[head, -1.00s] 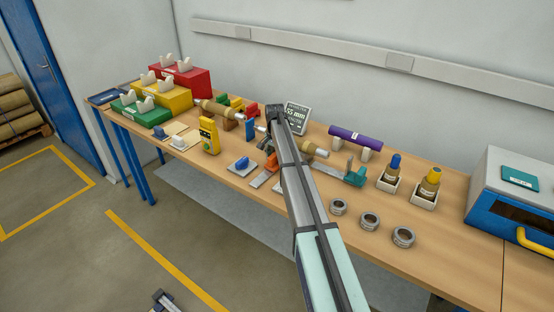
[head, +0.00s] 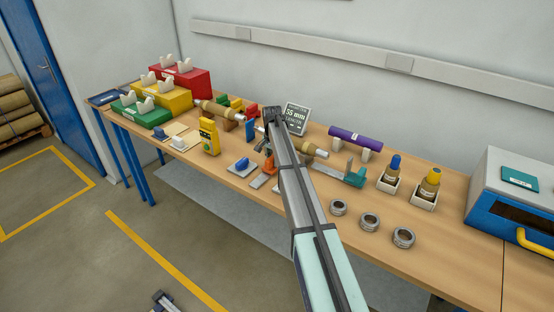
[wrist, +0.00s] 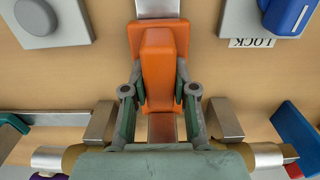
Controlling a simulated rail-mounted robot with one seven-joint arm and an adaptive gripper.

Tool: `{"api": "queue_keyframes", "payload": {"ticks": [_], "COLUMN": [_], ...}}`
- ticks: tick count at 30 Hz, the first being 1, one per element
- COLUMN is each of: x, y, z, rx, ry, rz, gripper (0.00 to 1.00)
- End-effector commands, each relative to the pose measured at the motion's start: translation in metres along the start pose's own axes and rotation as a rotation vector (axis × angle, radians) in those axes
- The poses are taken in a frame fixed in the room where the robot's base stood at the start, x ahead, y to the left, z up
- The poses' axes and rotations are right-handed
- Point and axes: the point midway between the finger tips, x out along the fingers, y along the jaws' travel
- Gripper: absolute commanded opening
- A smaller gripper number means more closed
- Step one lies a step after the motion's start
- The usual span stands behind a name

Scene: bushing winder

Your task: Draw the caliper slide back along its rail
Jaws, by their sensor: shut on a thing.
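The orange caliper slide (wrist: 158,70) sits on a narrow metal rail (wrist: 158,8) in the wrist view. My gripper (wrist: 160,95) is shut on it, with one dark finger on each side. In the head view the orange slide (head: 269,164) shows just left of my arm, with the bare end of its rail (head: 258,181) toward the table's front edge. My gripper (head: 263,147) is partly hidden behind the arm there. The far part of the rail lies under the gripper body.
A wooden winding with metal shaft ends (head: 305,147) lies behind the slide. A blue knob (head: 242,163) on a grey plate stands left of it. A teal block with a metal strip (head: 355,178) is to the right. A display (head: 296,116) reads 55 mm.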

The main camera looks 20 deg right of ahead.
Motion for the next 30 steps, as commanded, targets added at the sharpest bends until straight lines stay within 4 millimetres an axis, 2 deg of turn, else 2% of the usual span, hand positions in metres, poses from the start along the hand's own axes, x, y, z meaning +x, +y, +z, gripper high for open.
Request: {"api": "queue_keyframes", "payload": {"ticks": [30], "x": [0.002], "y": [0.002], "z": [0.047], "rx": [0.0], "ry": [-0.002], "rz": [0.002], "gripper": [0.0]}}
